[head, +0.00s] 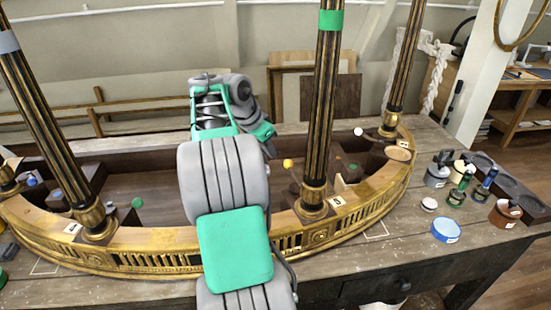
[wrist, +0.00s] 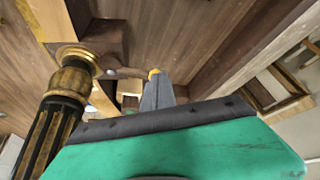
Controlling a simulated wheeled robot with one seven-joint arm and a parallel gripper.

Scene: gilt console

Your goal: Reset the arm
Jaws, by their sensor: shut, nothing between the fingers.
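My arm rises in the middle of the head view, its grey and green links over the gilt console (head: 150,262). Its far end bends over the console's recessed wooden well (head: 150,190); the fingertips are hidden there. In the wrist view my gripper (wrist: 155,82) shows beyond a green housing with a dark edge. Its grey fingers are together, with nothing seen held. A small yellow knob (head: 288,163) stands in the well, right of my arm. A yellow spot (wrist: 154,72) shows just beyond the fingertips in the wrist view; I cannot tell whether they touch.
Black and gilt columns (head: 322,100) rise from the console's rim, one close right of my arm; another column (wrist: 62,105) is left of the fingers in the wrist view. Jars, a blue-topped tin (head: 446,230) and small bottles (head: 485,187) stand on the table at right.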

